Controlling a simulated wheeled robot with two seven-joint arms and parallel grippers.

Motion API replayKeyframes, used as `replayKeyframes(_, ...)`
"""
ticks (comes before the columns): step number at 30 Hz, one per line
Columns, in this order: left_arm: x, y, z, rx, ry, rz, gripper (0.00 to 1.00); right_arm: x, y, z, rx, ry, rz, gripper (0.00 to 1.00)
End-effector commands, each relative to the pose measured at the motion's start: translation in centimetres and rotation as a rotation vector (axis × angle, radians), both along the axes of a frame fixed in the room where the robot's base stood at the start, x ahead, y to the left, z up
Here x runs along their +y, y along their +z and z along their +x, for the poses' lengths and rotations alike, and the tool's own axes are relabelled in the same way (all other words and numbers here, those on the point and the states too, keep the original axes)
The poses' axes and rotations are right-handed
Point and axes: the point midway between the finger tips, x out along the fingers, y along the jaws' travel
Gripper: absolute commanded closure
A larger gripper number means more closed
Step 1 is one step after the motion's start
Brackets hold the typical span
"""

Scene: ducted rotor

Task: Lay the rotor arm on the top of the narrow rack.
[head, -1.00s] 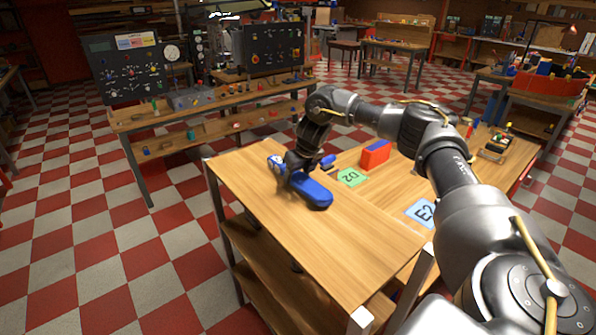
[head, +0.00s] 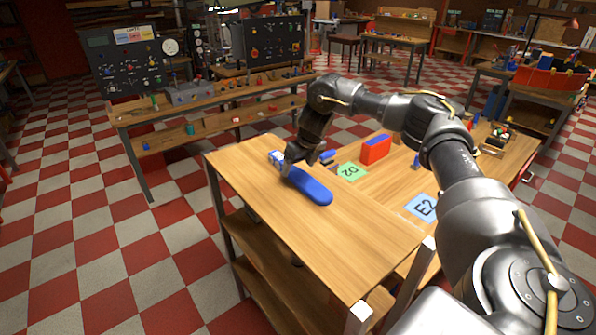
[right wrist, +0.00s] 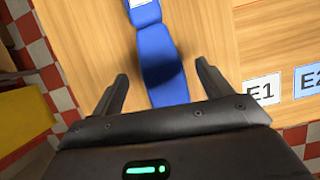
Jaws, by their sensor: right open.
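The blue rotor arm (head: 312,188) lies flat on the wooden top of the narrow rack (head: 250,185), near its far left part. One end has a white patch. My right gripper (head: 296,155) is over the rotor arm near its far end, apart from it. In the right wrist view the two fingers (right wrist: 162,80) are spread wide on either side of the blue body (right wrist: 152,45), with bare wood showing between. My left gripper is not in view.
A wooden table beside the rack holds a green card (head: 350,171), a light blue card marked E2 (head: 424,207) and a red block with a blue top (head: 376,150). The near part of the rack top is clear. A control-panel bench stands behind.

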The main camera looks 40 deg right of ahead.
Motion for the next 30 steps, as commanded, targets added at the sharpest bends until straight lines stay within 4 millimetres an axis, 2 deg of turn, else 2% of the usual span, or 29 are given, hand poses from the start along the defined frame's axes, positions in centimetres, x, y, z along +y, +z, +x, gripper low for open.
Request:
replayKeyframes(5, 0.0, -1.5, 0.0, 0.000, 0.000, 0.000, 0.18, 0.1, 3.5, -1.4, -0.007, 0.001, 0.000, 0.22)
replayKeyframes(6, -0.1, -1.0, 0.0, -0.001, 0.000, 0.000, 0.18, 0.2, 4.8, -1.7, -0.007, 0.002, 0.000, 0.22)
replayKeyframes(12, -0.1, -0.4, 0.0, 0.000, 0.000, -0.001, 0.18, 0.3, 7.8, -3.0, -0.005, 0.002, -0.003, 0.22)
replayKeyframes(18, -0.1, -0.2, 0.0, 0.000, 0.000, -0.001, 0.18, 0.3, 8.8, -3.5, -0.001, 0.001, -0.001, 0.22)
replayKeyframes(30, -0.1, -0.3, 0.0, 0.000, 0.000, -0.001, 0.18, 0.3, 8.9, -3.6, -0.001, 0.001, 0.000, 0.22)
